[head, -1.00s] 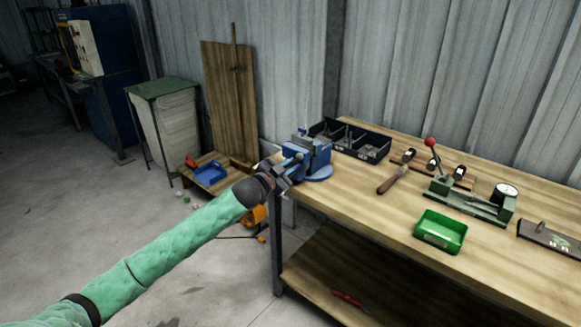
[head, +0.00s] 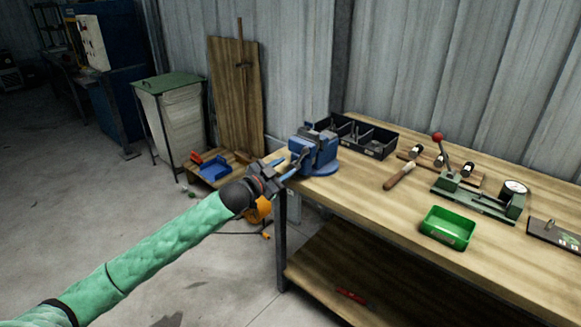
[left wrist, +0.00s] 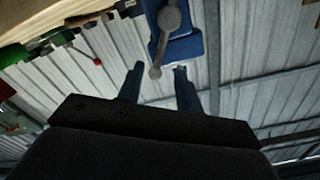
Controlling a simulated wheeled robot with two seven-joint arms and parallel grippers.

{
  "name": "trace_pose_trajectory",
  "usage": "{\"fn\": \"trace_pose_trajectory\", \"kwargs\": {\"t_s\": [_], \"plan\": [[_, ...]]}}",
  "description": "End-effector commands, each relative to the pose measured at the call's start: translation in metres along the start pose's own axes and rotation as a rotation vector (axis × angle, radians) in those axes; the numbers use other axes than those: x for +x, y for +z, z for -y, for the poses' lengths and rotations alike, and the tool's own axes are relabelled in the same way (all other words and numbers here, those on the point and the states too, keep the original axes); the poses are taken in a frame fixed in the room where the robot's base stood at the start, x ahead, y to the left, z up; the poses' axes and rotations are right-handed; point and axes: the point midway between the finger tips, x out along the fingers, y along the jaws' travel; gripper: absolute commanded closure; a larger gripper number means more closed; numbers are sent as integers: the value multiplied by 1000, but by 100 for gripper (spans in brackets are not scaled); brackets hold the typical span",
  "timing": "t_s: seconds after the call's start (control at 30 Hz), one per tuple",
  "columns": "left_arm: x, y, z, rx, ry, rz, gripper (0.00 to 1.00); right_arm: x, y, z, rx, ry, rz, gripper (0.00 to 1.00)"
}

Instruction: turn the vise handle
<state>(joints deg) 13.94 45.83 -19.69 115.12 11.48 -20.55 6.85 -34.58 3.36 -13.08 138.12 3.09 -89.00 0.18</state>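A blue vise (head: 318,152) is mounted at the near-left corner of the workbench. It also shows at the top of the left wrist view (left wrist: 187,45). Its grey bar handle (left wrist: 161,48) with rounded ends hangs in front of the vise body. My left gripper (head: 284,169) is just left of the vise in the head view. In the left wrist view its two fingers (left wrist: 157,72) are spread, with the handle's lower end between their tips. I see gaps beside the handle, so the fingers do not look closed on it. My right gripper is not in view.
The wooden workbench (head: 390,222) holds a black divided bin (head: 377,149) behind the vise, a wooden-handled tool (head: 400,176), a green tray (head: 447,228) and a green lever fixture (head: 475,200). Open floor lies left of the bench.

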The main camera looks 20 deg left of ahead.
Motion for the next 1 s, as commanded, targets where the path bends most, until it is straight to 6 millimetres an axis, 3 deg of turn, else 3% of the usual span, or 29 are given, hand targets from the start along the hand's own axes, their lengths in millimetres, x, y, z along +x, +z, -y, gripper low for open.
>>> {"fn": "trace_pose_trajectory", "kwargs": {"t_s": [0.23,0.8,1.0], "plan": [[-18,1,0,0,0,1,65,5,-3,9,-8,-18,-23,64],[-19,0,0,5,0,1,65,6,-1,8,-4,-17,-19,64],[-21,26,4,33,-18,137,65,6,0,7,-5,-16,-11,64]]}}
